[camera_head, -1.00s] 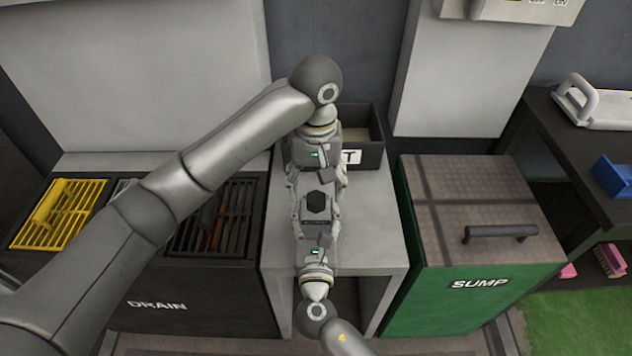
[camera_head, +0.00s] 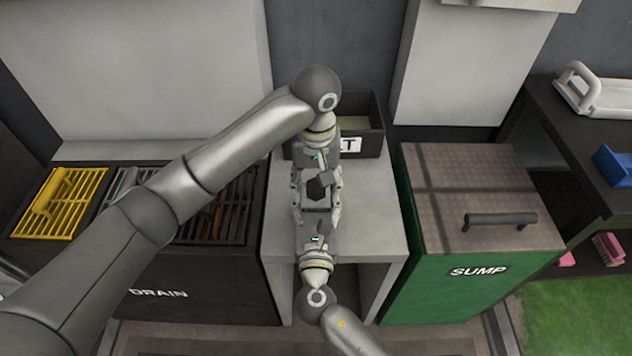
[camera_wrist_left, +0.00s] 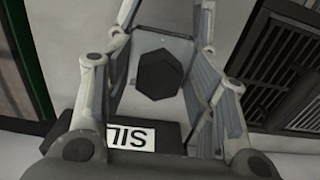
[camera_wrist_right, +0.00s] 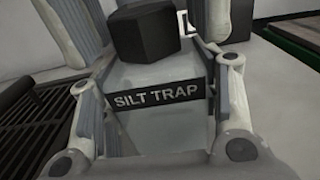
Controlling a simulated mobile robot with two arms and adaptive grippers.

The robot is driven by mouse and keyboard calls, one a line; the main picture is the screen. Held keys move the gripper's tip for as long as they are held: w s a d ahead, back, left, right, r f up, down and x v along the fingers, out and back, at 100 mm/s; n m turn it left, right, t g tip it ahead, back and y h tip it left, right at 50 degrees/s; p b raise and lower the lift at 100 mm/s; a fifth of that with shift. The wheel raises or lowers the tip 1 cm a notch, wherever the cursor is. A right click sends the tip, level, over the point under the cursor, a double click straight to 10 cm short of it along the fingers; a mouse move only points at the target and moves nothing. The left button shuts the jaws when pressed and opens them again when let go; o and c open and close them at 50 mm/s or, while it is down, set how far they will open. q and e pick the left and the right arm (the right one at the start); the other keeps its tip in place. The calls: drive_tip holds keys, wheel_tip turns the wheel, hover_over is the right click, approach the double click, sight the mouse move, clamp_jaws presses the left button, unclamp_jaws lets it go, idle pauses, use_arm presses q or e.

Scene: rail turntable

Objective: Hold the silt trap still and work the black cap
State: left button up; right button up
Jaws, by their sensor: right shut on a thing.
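The silt trap (camera_wrist_right: 155,125) is a grey block with a dark "SILT TRAP" label, standing on the light grey bench. Its black hexagonal cap (camera_head: 315,189) is on top and also shows in the left wrist view (camera_wrist_left: 160,74) and the right wrist view (camera_wrist_right: 143,35). My right gripper (camera_wrist_right: 160,110) is shut on the trap's body from the near side. My left gripper (camera_wrist_left: 163,85) reaches in from the far side. Its fingers are open on either side of the cap, with gaps visible on both sides. Much of the trap's body is hidden by the grippers in the head view.
A dark bin (camera_head: 362,127) with a partly hidden label stands behind on the bench (camera_head: 372,215). The black drain unit (camera_head: 200,295) with grates is to the left. The green sump box (camera_head: 450,300) with a handled lid is to the right.

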use_arm(q)
drive_tip(key=c, duration=0.9)
drive_tip(key=shift+o, duration=0.2)
drive_tip(key=m, duration=0.4)
drive_tip(key=shift+w+a+m, duration=0.1)
drive_tip(key=shift+m, duration=0.9)
drive_tip(key=m, duration=0.3)
drive_tip(key=shift+a, duration=0.1)
drive_tip(key=m, duration=0.3)
drive_tip(key=shift+w, duration=0.1)
